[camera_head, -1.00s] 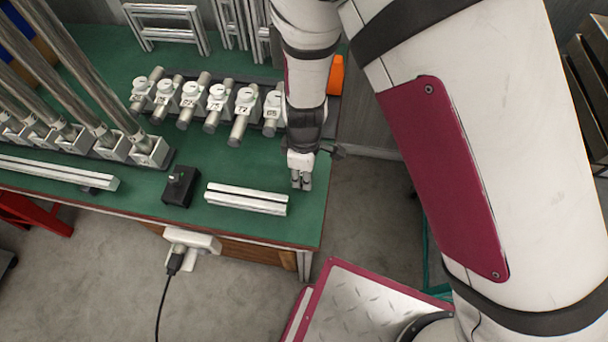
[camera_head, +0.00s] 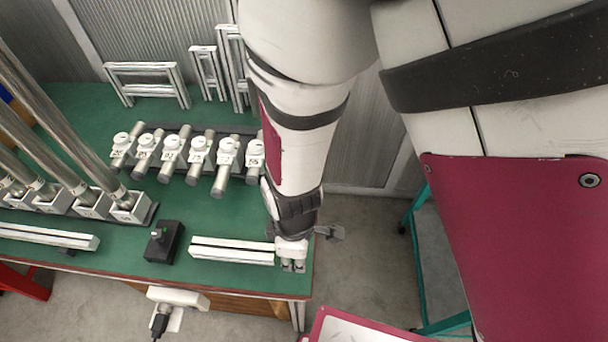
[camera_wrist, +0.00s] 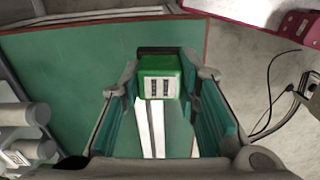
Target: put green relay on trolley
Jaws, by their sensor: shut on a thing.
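The green relay (camera_wrist: 159,76) is a small green block with a pale marked face, seen between my fingers in the wrist view. My gripper (camera_wrist: 165,88) is shut on it. In the head view my gripper (camera_head: 292,264) hangs over the front right corner of the green bench (camera_head: 200,222), beside the right end of a pale metal bar. The relay cannot be made out there. A teal frame (camera_head: 416,215), perhaps the trolley, stands on the floor right of the bench, largely hidden by my arm.
On the bench lie the pale bar (camera_head: 232,250), a black switch box (camera_head: 163,243) and a row of metal clamps (camera_head: 200,150). Tall rods in blocks (camera_head: 130,206) stand at left. A power socket (camera_head: 178,298) hangs at the front edge. Grey floor shows between bench and teal frame.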

